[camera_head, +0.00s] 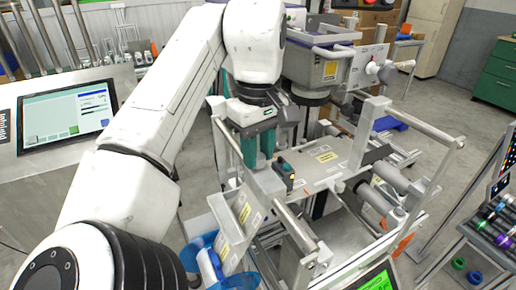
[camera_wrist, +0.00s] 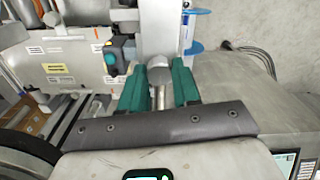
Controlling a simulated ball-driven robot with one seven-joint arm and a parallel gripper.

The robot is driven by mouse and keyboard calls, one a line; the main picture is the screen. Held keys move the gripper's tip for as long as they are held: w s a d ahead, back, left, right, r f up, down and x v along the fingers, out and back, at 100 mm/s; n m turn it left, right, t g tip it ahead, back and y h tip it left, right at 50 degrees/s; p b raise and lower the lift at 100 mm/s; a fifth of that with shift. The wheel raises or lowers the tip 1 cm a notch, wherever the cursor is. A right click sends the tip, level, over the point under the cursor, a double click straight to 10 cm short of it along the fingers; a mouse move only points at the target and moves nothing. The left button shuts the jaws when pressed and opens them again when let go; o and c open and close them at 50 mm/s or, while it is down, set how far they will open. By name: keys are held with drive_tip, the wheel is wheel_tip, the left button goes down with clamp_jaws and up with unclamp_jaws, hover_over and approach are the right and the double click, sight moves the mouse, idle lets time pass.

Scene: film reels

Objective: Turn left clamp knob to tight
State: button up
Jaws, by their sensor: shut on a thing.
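My gripper (camera_head: 257,152) has green fingers and points down at the left end of the film machine (camera_head: 325,172) in the head view. In the wrist view my gripper (camera_wrist: 160,82) has its two fingers on either side of a round grey metal knob (camera_wrist: 159,76) with a thin shaft, and is shut on it. In the head view the fingers and wrist hide this knob. The picture does not show a mark telling how tight it is.
A black and teal switch box (camera_wrist: 122,53) sits close to the left finger; it also shows in the head view (camera_head: 285,172). A blue reel (camera_head: 207,262) is below the machine's left end. A screen panel (camera_head: 66,117) stands at left.

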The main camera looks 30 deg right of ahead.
drive_tip(key=shift+r+p, duration=0.15)
drive_tip(key=shift+p, duration=0.25)
drive_tip(key=m+p, duration=0.2)
drive_tip(key=shift+r+p, duration=0.15)
drive_tip(key=shift+p, duration=0.15)
drive_tip(key=m+p, duration=0.2)
drive_tip(key=p, duration=0.1)
drive_tip(key=shift+m, duration=0.4)
drive_tip(key=m+p, duration=0.2)
drive_tip(key=p, duration=0.1)
drive_tip(key=shift+m, duration=0.3)
drive_tip(key=m+p, duration=0.2)
drive_tip(key=m, duration=0.1)
drive_tip(key=shift+m, duration=0.4)
drive_tip(key=m+p, duration=0.2)
drive_tip(key=m, duration=0.4)
drive_tip(key=shift+f+p, duration=0.2)
drive_tip(key=shift+p, duration=0.1)
drive_tip(key=m, duration=0.6)
drive_tip(key=shift+f+m, duration=0.1)
drive_tip(key=shift+m, duration=0.2)
